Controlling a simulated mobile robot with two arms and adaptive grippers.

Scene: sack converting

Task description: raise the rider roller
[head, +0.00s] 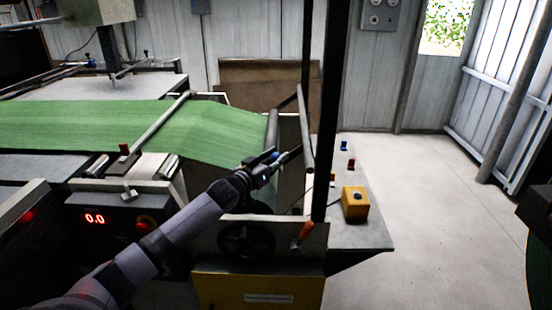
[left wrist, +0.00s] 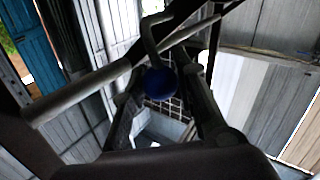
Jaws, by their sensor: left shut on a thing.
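The rider roller (head: 304,130) is a grey bar beside the dark upright post at the end of the green web (head: 190,130). In the left wrist view a grey roller (left wrist: 80,93), which looks like the same one, runs diagonally at the left. A blue ball knob (left wrist: 160,83) on a bent rod sits between the fingers of my left gripper (left wrist: 165,92). My left gripper (head: 285,157) is shut on this knob, close to the lower part of the rider roller. The knob is hard to make out in the head view. My right gripper is not in view.
A dark upright post (head: 331,100) stands just right of the roller. A handwheel (head: 246,241) is below my arm. Open floor (head: 440,190) lies to the right.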

